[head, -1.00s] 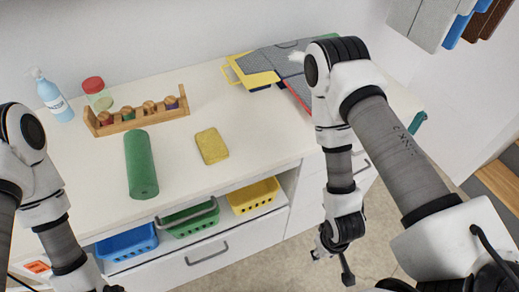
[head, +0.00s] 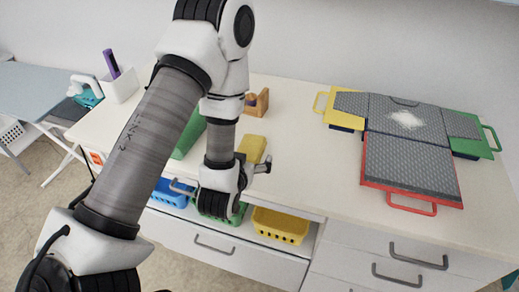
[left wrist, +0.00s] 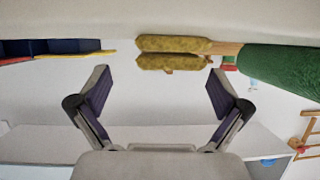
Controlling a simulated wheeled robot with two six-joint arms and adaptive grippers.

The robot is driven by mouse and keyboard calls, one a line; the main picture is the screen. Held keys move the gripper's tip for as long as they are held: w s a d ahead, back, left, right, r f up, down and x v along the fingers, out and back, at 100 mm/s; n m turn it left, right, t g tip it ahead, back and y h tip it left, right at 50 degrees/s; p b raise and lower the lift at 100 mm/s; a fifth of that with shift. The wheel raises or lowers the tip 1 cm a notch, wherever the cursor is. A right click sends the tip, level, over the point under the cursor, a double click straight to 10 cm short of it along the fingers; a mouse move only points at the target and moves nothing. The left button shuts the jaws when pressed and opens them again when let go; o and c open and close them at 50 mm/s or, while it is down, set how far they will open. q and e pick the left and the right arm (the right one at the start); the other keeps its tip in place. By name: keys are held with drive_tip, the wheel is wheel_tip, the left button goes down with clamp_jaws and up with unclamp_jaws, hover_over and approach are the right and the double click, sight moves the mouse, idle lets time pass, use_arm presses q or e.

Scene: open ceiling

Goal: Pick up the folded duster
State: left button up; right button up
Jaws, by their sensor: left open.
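The folded duster is a yellow, spongy-looking pad (head: 252,146) lying on the white cabinet top, partly behind my left arm in the head view. In the left wrist view the duster (left wrist: 172,44) shows edge-on as two yellow layers, ahead of the fingers and between their lines. My left gripper (head: 258,168) is at the near side of the duster, close to the cabinet's front edge. In the left wrist view its two fingers (left wrist: 160,85) are spread wide with nothing between them. I cannot tell the exact gap to the duster. My right gripper is out of view.
A green roll (head: 190,138) lies left of the duster, partly hidden by my arm. A wooden rack (head: 257,103) stands behind. A grey folding board (head: 412,162) with a shirt shape lies at right. A yellow basket (head: 281,225) sits below. The cabinet top between duster and board is clear.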

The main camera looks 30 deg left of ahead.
sight(249, 151)
use_arm(q)
drive_tip(key=shift+s+a+b, duration=0.3)
drive_tip(key=shift+s+b, duration=0.45)
drive_tip(key=shift+b, duration=0.25)
drive_tip(key=shift+a, duration=0.15)
drive_tip(key=b+x, duration=0.1)
drive_tip(key=x, duration=0.2)
drive_tip(key=shift+w+r+b, duration=0.15)
drive_tip(key=shift+b, duration=0.2)
drive_tip(key=shift+w+p, duration=0.5)
drive_tip(key=shift+w, duration=0.25)
drive_tip(key=shift+w+a+f, duration=0.15)
drive_tip(key=shift+w+f, duration=0.1)
drive_tip(key=shift+w, duration=0.05)
drive_tip(key=shift+a+f, duration=0.15)
drive_tip(key=shift+w, duration=0.1)
drive_tip(key=c, duration=1.1)
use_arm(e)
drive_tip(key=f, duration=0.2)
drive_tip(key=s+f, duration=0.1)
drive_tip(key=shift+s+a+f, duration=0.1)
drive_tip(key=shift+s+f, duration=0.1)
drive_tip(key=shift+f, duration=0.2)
